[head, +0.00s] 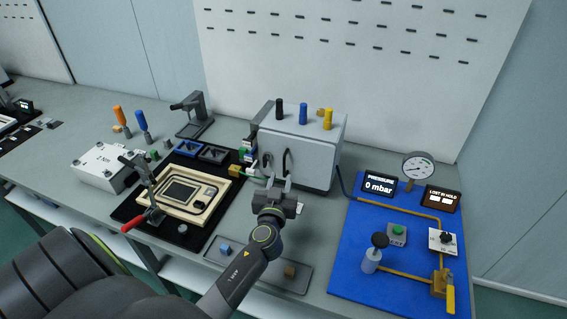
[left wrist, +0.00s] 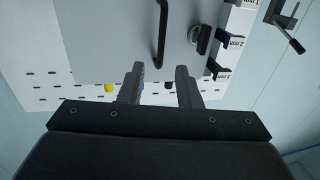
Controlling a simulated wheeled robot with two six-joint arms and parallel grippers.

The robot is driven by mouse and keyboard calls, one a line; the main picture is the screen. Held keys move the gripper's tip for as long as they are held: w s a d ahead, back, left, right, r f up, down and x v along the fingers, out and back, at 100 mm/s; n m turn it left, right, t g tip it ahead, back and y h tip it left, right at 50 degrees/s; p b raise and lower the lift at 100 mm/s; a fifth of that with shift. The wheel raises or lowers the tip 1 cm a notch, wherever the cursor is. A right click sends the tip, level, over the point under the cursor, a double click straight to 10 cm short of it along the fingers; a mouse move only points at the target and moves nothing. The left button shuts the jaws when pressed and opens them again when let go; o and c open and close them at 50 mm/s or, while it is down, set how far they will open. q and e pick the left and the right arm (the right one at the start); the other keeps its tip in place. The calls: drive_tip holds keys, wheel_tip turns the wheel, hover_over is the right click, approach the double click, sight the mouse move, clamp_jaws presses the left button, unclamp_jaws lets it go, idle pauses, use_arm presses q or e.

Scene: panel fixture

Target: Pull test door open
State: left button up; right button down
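The grey test box (head: 325,125) stands at the back middle of the bench, and its front door (head: 312,160) looks closed. A black bar handle (head: 286,162) and a dark latch knob (head: 266,161) sit on the door's left part. My left gripper (head: 277,184) is open and empty, just in front of the door and below the handle. In the left wrist view the handle (left wrist: 162,35) and the knob (left wrist: 201,38) lie beyond the open fingertips (left wrist: 161,72), apart from them. My right gripper is not in view.
A blue board (head: 350,260) with a gauge, valves and tubing lies to the right. A black mat with a beige frame (head: 205,215) and a red-handled clamp (head: 137,220) lies to the left. A grey tray (head: 255,268) is at the front.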

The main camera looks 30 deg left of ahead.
sight(284, 164)
use_arm(q)
drive_tip(key=p+x, duration=0.1)
drive_tip(key=x, duration=0.5)
drive_tip(key=shift+w+a, duration=0.15)
drive_tip(key=shift+w, duration=0.05)
clamp_jaws()
